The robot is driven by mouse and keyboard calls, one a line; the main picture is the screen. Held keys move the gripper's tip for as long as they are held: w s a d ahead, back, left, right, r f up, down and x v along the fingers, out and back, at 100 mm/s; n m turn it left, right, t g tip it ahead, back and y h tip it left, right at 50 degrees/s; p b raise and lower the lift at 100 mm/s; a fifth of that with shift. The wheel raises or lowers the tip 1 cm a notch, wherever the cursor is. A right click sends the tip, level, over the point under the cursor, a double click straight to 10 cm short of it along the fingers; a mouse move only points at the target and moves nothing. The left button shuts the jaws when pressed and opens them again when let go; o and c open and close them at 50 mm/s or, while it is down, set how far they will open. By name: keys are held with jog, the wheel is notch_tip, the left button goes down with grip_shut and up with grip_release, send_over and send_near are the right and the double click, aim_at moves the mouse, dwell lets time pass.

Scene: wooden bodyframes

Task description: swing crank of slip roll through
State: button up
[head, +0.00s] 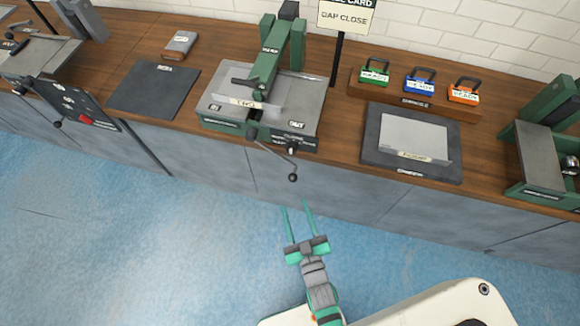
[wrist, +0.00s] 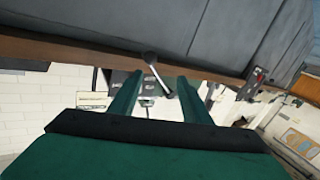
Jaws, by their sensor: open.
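A green and grey bench machine (head: 268,70) stands mid-bench, with a green arm across its grey plates. I take it for the slip roll, but its label is too small to read. Its dark crank (head: 275,153) hangs out past the bench front and ends in a round knob (head: 293,177). My gripper (head: 296,204) is open and empty, its teal fingers pointing at the bench, a little short of the knob in the head view. In the wrist view the crank (wrist: 152,68) shows between the two fingers, apparently beyond them; contact cannot be told.
A sign reading "GAP CLOSE" (head: 346,17) stands behind. Green, blue and orange padlock-shaped pieces (head: 420,82) sit on a wooden rack. A dark mat (head: 154,90) lies left, a tray with a grey sheet (head: 372,150) right. Another green machine (head: 540,155) is far right. The blue floor (head: 130,240) is clear.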

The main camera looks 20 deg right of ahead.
jog(key=w+d, duration=0.2)
jog(key=w, duration=0.6)
jog(key=w+d+f, duration=0.1)
jog(key=w, duration=0.6)
jog(key=shift+w+d+t+h, duration=0.3)
jog(key=shift+w+d, duration=0.05)
jog(key=shift+w, duration=0.05)
jog(key=shift+f, duration=0.1)
grip_shut()
jog(key=shift+a, duration=0.15)
